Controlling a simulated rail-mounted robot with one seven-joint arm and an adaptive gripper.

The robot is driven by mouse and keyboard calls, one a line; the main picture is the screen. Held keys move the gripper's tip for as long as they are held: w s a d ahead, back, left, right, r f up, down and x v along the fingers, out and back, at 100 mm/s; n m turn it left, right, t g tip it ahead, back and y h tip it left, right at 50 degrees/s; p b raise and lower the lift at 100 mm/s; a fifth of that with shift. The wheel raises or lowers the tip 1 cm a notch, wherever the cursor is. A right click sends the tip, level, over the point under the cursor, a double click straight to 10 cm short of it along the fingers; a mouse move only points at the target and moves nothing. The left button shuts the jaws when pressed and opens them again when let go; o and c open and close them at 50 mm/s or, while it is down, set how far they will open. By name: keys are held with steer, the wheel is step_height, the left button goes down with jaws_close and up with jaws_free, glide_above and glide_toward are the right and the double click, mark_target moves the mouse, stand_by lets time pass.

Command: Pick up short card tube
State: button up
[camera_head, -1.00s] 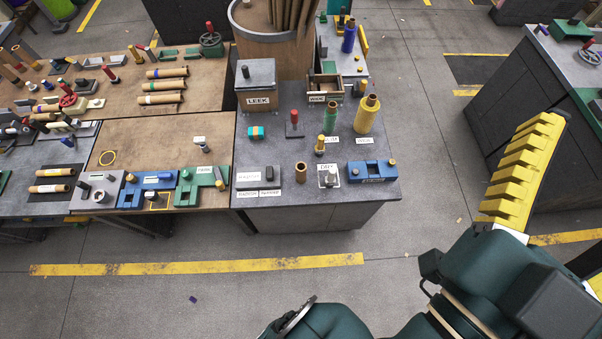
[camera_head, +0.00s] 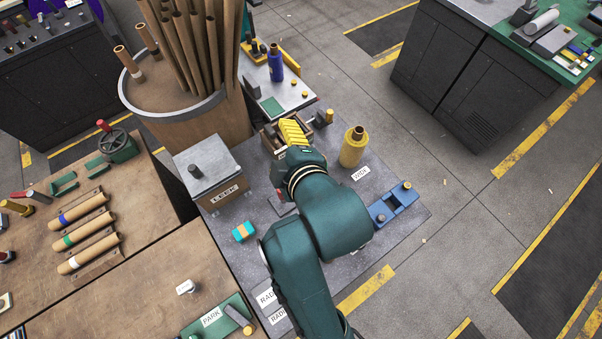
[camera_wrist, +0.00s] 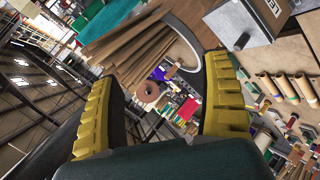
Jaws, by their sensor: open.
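My gripper (camera_head: 292,132) is over the grey bench in the head view, its yellow fingers by the open wooden box (camera_head: 271,141). In the wrist view the two ribbed yellow fingers (camera_wrist: 165,100) stand wide apart, with nothing held between them. A brown ring-shaped end with a dark hole (camera_wrist: 148,91) shows between the fingers; I cannot tell what it belongs to or how far off it is. A short brown card tube stood on the front of the grey bench in the earlier head view; my arm now covers that area.
A grey-lidded box marked LEEK (camera_head: 208,169) and a wooden barrel of long tubes (camera_head: 176,112) stand left of my arm. A yellow roll (camera_head: 354,147) and a blue holder (camera_head: 393,206) stand to its right. A small teal-and-orange block (camera_head: 243,231) lies at left on the bench.

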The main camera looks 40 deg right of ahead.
steer(key=s+d+f+n+g+b, duration=0.1)
steer(key=s+f+n+g+b, duration=0.1)
steer(key=s+f, duration=0.4)
steer(key=s+d+f+n+g+y+b, duration=0.1)
steer(key=s+f+n+g, duration=0.4)
steer(key=f, duration=1)
steer(key=s+d+f+n+g+y+b, duration=0.1)
steer(key=s+f+n+g+b, duration=0.2)
steer(key=s+f, duration=0.5)
steer(key=shift+s+f+n+g, duration=0.2)
steer(key=shift+f+n+g, duration=0.2)
steer(key=shift+f, duration=0.3)
steer(key=shift+s+f+n+g, duration=0.2)
steer(key=shift+f+n+g, duration=0.1)
steer(key=shift+f+n, duration=0.3)
steer(key=f, duration=0.3)
steer(key=f+b, duration=0.1)
steer(key=f, duration=0.6)
steer(key=shift+w, duration=0.25)
steer(key=f, duration=0.3)
steer(key=f+b, duration=0.1)
steer(key=f, duration=0.1)
steer(key=shift+w+a, duration=0.15)
steer(key=shift+w, duration=0.25)
steer(key=shift+f, duration=0.3)
steer(key=c, duration=1.4)
